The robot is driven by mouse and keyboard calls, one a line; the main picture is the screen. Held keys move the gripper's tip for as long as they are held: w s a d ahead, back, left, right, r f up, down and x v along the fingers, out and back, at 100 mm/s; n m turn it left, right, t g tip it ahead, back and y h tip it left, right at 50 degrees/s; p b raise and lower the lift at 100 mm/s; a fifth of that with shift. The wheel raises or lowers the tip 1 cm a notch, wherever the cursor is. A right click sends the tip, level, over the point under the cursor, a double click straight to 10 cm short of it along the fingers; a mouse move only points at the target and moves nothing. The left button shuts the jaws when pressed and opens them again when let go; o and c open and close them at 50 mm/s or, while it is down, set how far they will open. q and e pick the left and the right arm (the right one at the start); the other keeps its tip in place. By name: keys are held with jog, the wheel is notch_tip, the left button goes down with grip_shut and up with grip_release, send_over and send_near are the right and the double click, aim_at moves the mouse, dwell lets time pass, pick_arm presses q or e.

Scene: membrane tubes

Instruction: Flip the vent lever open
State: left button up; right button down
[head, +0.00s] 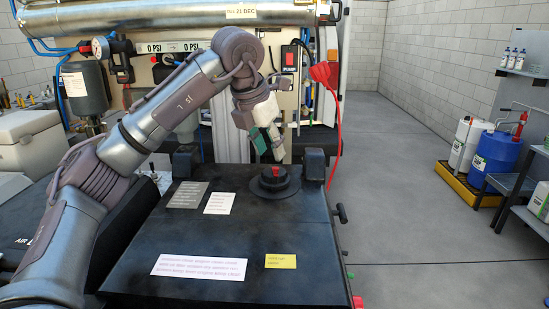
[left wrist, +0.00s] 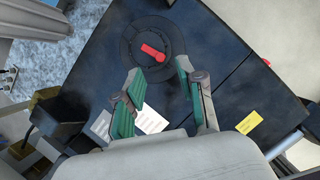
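The vent lever (head: 275,171) is a small red bar on a round black cap (head: 275,183), on top of a dark box with a flat lid (head: 230,230). In the left wrist view the red lever (left wrist: 153,52) lies across the middle of the round cap, slightly slanted. My left gripper (head: 270,150) is above and just behind the cap, pointing down. In the left wrist view its teal fingers (left wrist: 160,72) are apart with nothing between them, and the lever shows just beyond the fingertips. They appear clear of the lever. My right gripper is in neither view.
Paper labels (head: 200,267) and a yellow note (head: 281,261) lie flat on the lid. A panel with gauges and hoses stands behind, with a red hanging cable (head: 334,125) at right. The floor (head: 410,190) to the right is open.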

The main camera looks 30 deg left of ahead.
aim_at(276, 168)
pick_arm(q)
jog(key=shift+p+x, duration=0.55)
jog(key=shift+x, duration=2)
grip_shut()
